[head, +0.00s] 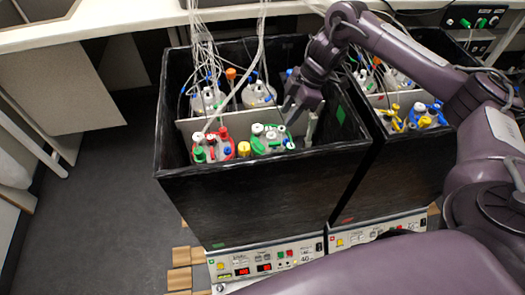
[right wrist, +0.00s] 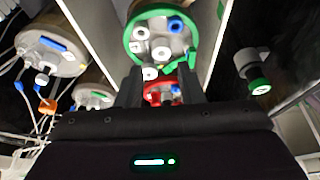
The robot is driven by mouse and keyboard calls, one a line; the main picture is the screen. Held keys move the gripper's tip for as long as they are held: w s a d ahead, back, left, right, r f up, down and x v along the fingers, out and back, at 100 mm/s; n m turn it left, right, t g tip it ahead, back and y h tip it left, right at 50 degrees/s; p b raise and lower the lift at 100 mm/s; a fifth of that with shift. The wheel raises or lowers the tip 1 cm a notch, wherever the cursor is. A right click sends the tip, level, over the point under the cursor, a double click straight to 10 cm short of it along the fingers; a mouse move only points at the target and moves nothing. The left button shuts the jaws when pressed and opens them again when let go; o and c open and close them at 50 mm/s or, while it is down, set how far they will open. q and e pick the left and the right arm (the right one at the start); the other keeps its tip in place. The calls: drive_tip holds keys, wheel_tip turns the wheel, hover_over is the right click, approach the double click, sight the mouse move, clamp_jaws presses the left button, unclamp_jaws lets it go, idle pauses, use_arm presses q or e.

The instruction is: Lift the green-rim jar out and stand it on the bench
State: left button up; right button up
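The green-rim jar (head: 270,140) stands in the front right compartment of the left black box, its grey lid carrying white, green and blue caps. In the right wrist view its lid and green rim (right wrist: 132,47) show at the top, just beyond my fingers. My right gripper (head: 291,112) reaches down into the box from the right, over the back right side of this jar. Its two fingers (right wrist: 161,88) stand apart with nothing gripped between them. The jar's body is hidden by the box wall. My left gripper is not in view.
A red-rim jar (head: 212,147) stands beside it on the left. Other jars with tubes stand behind the grey divider (head: 190,128). The black box wall (head: 250,190) is in front. A second box with yellow-capped jars (head: 420,120) is at the right. A white bench (head: 110,22) runs behind.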

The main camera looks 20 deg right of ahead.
sight(274, 134)
drive_tip(key=x, duration=0.3)
drive_tip(key=a+x, duration=0.1)
drive_tip(key=x, duration=0.2)
drive_tip(key=shift+a, duration=0.15)
drive_tip(key=shift+w+a+f, duration=0.15)
drive_tip(key=shift+a+f, duration=0.05)
drive_tip(key=shift+f, duration=0.45)
clamp_jaws()
drive_tip(key=shift+w+r, duration=0.1)
drive_tip(key=shift+r, duration=0.05)
